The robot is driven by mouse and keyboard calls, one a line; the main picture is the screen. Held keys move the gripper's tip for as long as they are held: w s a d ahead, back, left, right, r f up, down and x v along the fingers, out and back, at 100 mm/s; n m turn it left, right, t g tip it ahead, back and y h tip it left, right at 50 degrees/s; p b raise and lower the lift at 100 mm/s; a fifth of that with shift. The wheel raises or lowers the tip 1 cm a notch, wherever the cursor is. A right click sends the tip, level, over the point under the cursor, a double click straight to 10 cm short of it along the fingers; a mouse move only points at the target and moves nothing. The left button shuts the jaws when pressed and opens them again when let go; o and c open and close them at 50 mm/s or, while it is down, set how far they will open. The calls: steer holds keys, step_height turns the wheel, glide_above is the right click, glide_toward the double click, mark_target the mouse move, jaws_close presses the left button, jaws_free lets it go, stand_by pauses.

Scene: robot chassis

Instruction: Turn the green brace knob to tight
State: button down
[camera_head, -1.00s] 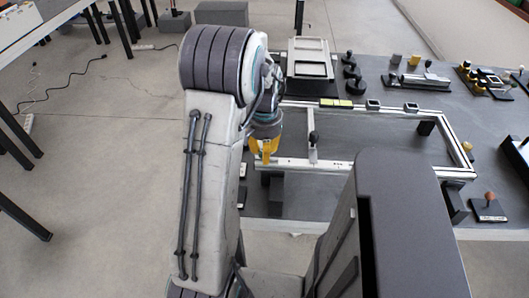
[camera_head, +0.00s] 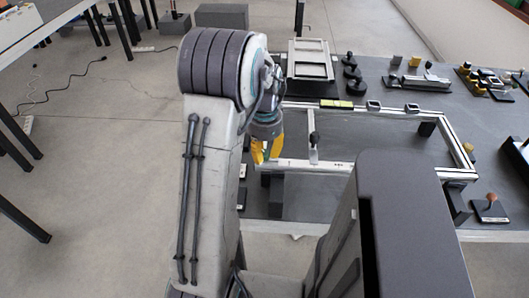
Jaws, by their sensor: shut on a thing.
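My gripper (camera_head: 266,158) has yellow fingers and points down at the near left corner of the light metal frame (camera_head: 330,168) on the dark table. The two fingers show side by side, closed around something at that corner. The green brace knob does not show; the fingers and wrist cover the spot where they grip. I cannot read the knob's angle.
A light tray (camera_head: 308,60) and several black round knobs (camera_head: 352,75) stand behind the frame. A brown-knobbed lever (camera_head: 490,204) stands at the right.

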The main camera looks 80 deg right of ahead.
mark_target(265, 152)
steer(key=shift+a+f, duration=0.1)
stand_by(0.4)
steer(key=c, duration=0.9)
jaws_free()
step_height(265, 152, up, 12)
stand_by(0.8)
